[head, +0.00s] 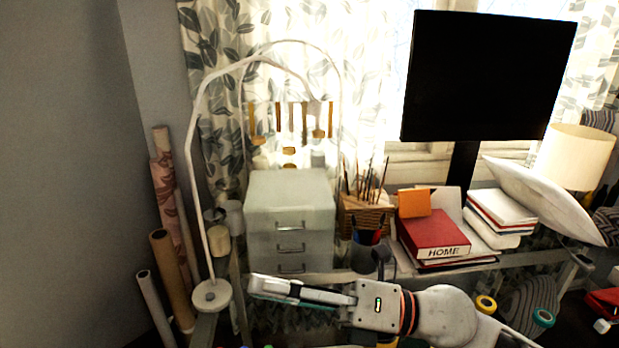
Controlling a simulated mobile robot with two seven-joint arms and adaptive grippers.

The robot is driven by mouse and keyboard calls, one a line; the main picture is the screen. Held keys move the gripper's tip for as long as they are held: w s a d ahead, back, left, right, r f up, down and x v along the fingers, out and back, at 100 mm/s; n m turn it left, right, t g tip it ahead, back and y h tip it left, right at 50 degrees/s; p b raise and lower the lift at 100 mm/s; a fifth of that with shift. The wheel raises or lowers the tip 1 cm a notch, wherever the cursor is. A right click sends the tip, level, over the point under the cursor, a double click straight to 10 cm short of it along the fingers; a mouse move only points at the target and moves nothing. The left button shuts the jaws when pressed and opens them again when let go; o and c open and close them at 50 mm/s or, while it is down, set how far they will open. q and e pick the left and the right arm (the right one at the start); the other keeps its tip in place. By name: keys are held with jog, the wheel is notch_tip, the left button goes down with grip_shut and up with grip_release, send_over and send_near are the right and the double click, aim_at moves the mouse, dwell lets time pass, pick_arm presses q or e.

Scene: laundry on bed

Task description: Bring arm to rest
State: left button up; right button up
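My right gripper (268,289) comes in from the lower right and points left, in front of the desk area. Its fingers lie almost level and are seen edge-on, so I cannot tell whether they are apart or together. No object shows between the fingertips. My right arm's pale wrist and forearm run back to the lower right. My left gripper is not in view.
A white drawer unit (290,220) stands behind the gripper, with a white lamp (211,295) to its left. Rolled papers (168,200) lean by the wall. A red binder (435,233), a pen cup (365,254), a pillow (540,200) and a black monitor (487,78) stand right.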

jog(key=w+d+r+m+t+h, duration=0.25)
jog(key=w+d+m+t, duration=0.3)
jog(key=m+t, duration=0.35)
jog(key=w+d+r+m+t+h, duration=0.1)
jog(key=w+d+m+t+h, duration=0.3)
jog(key=d+m+t, duration=0.4)
jog(key=d+f+m+g+h, duration=0.2)
jog(key=d+f+m+h, duration=1.1)
jog(key=d+f+h, duration=0.15)
jog(key=s+d+f+m+g+h, duration=0.1)
jog(key=s+d+f+m+g, duration=0.1)
jog(key=s+d+f+g, duration=0.5)
jog(key=s+d+f+m+g+h, duration=0.25)
jog(key=s+d+f, duration=0.35)
jog(key=s+f, duration=0.6)
jog(key=w+a+f+m+t+y, duration=0.3)
jog(key=a+f+y, duration=0.5)
jog(key=a+f, duration=0.6)
jog(key=shift+a+f, duration=0.3)
jog(key=shift+a, duration=0.5)
